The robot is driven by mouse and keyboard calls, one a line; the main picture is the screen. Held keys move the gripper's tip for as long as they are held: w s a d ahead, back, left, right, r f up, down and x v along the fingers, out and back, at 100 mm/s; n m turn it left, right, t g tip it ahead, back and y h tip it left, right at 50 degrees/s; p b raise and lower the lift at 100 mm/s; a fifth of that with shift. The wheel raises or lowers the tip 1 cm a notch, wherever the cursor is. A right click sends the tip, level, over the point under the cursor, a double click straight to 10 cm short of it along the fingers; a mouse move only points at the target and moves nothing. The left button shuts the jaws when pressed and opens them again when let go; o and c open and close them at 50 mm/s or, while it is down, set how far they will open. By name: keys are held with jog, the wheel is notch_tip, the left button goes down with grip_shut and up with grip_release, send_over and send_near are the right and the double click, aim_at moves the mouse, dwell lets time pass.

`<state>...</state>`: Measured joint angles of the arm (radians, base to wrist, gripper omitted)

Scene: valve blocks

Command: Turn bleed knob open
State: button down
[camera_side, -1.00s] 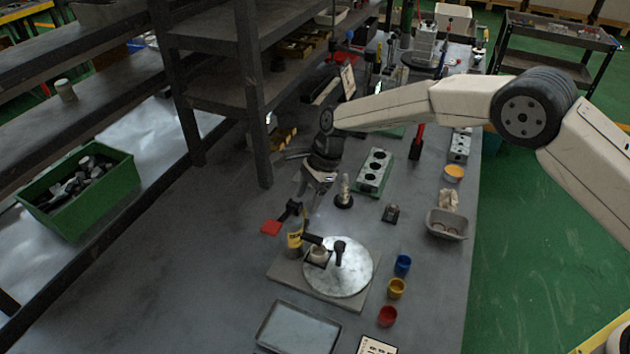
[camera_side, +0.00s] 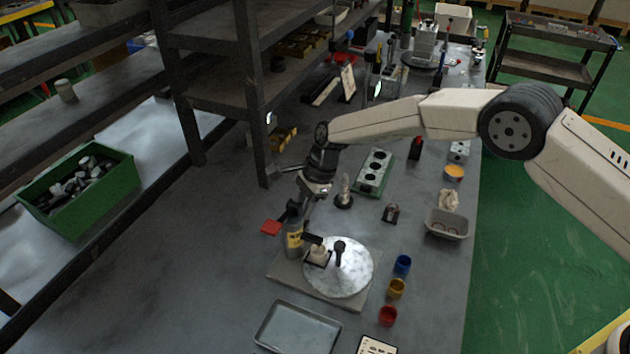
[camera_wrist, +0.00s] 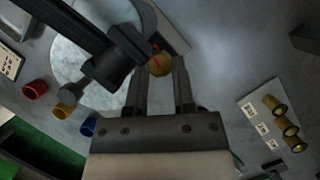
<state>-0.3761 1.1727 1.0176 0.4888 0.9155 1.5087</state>
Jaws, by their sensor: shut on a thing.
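In the wrist view a round yellow-brass knob (camera_wrist: 160,64) with a red mark sits between the fingertips of my gripper (camera_wrist: 159,75), which is shut on it. In the side view my gripper (camera_side: 305,215) points down at a dark post with a yellow band (camera_side: 294,240), beside a black lever. The knob itself is hard to make out there. A round pale metal plate (camera_side: 350,272) with a black handle (camera_side: 340,250) lies to the right of the post, on a grey base (camera_side: 290,275). In the wrist view black bars cover part of the plate (camera_wrist: 65,60).
Blue (camera_side: 402,265), yellow (camera_side: 396,289) and red (camera_side: 387,316) cups stand right of the base. A grey tray (camera_side: 298,328) lies in front. A small dark knob post (camera_side: 344,195) and a green block with holes (camera_side: 373,173) stand behind. A shelf upright (camera_side: 255,110) rises left of my arm.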

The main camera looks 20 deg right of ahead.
jog(key=shift+n, duration=0.3)
jog(key=shift+w+n+g+h, duration=0.1)
jog(key=shift+n+g+h, duration=0.35)
jog(key=shift+n, duration=0.85)
jog(key=shift+c, duration=2.3)
grip_release()
jog(key=shift+y, duration=0.25)
jog(key=v, duration=0.7)
jog(key=shift+w+r, duration=0.15)
jog(key=shift+r, duration=0.2)
jog(key=shift+d, duration=0.15)
